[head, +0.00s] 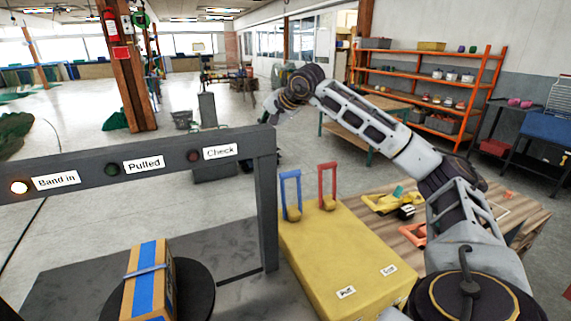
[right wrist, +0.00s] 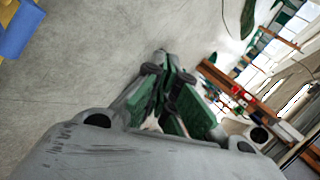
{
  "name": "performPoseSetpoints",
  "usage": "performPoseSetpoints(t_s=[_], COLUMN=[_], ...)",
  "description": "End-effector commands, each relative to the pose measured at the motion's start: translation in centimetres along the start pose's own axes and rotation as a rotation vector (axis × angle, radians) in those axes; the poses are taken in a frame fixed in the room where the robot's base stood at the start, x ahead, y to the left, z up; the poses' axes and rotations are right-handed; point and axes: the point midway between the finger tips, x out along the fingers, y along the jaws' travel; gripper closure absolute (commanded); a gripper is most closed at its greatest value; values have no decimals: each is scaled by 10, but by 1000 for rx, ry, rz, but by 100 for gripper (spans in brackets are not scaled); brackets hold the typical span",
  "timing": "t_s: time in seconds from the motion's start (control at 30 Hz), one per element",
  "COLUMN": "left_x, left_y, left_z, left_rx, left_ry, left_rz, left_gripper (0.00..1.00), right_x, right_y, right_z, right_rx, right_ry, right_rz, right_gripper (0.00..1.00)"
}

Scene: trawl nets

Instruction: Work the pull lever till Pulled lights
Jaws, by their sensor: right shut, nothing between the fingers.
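A yellow box (head: 330,262) stands right of the frame, with a blue-handled lever (head: 291,194) at its back left and a red-handled lever (head: 327,187) beside it. Two white labels lie on its front top; the left one appears to read Pull. The Pulled lamp (head: 112,169) and Check lamp (head: 193,156) are dark. My right gripper (head: 268,115) is raised beyond the levers, apart from them. Its fingers (right wrist: 165,70) are shut and empty in the right wrist view. My left gripper is out of view.
A carton (head: 136,284) with a blue stripe and a band sits on a dark round plate under the frame. A wooden table (head: 530,212) with yellow and orange tools is at the right. Orange shelves (head: 430,80) stand behind. Open floor lies beyond the frame.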

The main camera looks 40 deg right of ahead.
Motion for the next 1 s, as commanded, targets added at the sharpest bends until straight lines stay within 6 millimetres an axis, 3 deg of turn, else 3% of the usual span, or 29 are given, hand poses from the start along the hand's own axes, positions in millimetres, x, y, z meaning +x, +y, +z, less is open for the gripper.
performPoseSetpoints(t_s=[0.5, 1.0], left_x=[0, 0], left_y=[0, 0], left_z=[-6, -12], left_rx=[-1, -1], left_ry=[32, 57], left_rz=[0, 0], left_gripper=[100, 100], right_x=[-5, -14], right_y=[40, 71], right_z=[-22, -30], right_rx=[-366, -688], right_ry=[65, 16], right_rz=[199, 359], right_gripper=[100, 100])
